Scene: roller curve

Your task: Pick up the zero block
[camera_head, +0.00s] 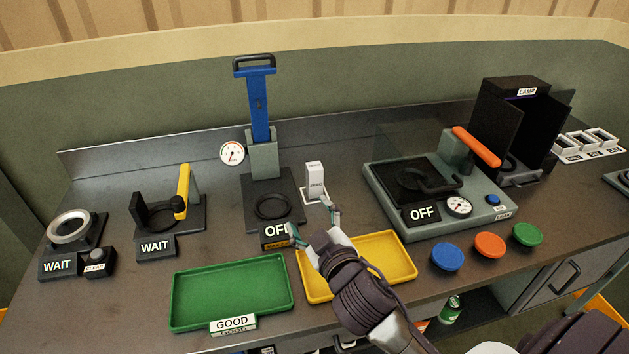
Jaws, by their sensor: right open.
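The zero block (314,178) is a small white upright block with a dark label too small to read with certainty. It stands on a small white base at the middle of the workbench, right of the blue-handled press. My right gripper (308,214) is open, its two fingers spread and pointing toward the block from the near side. The right fingertip shows close to the block's lower right, but I cannot tell whether it touches. Nothing shows between the fingers. My left gripper is not in view.
The press (264,158) stands left of the block, and a grey OFF station (430,190) with an orange handle stands right. A yellow tray (385,256) lies under my right arm. A green GOOD tray (230,290) and blue, orange and green buttons (490,245) line the front.

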